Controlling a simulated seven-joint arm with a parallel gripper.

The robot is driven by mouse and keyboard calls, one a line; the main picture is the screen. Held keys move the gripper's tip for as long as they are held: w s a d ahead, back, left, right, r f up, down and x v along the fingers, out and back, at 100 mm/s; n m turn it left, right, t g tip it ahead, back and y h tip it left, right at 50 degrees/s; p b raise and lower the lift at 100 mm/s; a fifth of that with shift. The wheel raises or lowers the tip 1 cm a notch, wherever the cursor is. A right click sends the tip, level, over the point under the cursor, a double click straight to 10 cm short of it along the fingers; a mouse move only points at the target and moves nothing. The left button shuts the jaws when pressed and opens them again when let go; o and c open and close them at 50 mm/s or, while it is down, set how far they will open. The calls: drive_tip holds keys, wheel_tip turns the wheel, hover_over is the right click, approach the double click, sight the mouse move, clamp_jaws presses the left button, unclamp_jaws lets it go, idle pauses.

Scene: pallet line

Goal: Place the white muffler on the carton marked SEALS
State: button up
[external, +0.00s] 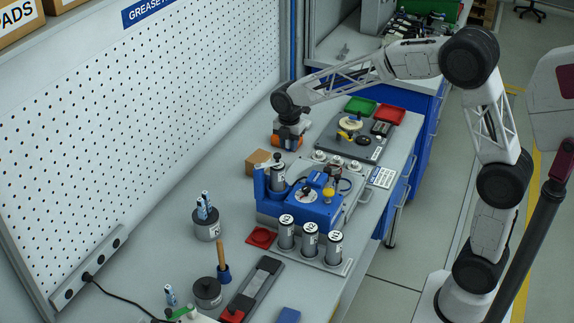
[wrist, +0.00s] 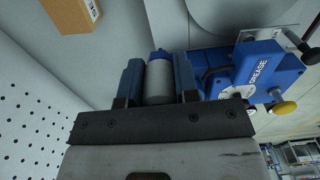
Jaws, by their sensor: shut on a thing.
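My gripper (wrist: 159,72) is shut on a pale grey-white cylinder with a blue end (wrist: 159,88), which appears to be the white muffler. The dark fingers press on both its sides. In the external view my gripper (external: 287,147) is low over the bench, behind the blue grease unit; its fingertips and the held piece are not clear there. A small brown carton (external: 257,162) stands just left of my gripper. It also shows at the top left of the wrist view (wrist: 72,12), apart from the held piece. Its marking is too small to read.
The blue grease unit (external: 318,205) stands close in front of my gripper, with several canisters (external: 311,240) before it. A dark plate (external: 355,147) with fittings lies to the right. A perforated wall (external: 130,120) rises at the left. Bare bench lies left of the grease unit.

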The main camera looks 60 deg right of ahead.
drive_tip(key=f, duration=0.1)
drive_tip(key=d+f, duration=0.1)
drive_tip(key=f, duration=0.1)
drive_tip(key=s+f, duration=0.1)
drive_tip(key=f, duration=0.1)
drive_tip(key=shift+s+d, duration=0.1)
drive_tip(key=shift+d, duration=0.05)
idle(0.3)
hover_over(258, 156)
drive_tip(key=shift+s+f, duration=0.1)
drive_tip(key=shift+f, duration=0.7)
drive_tip(key=shift+f, duration=1.75)
drive_tip(key=shift+f, duration=0.15)
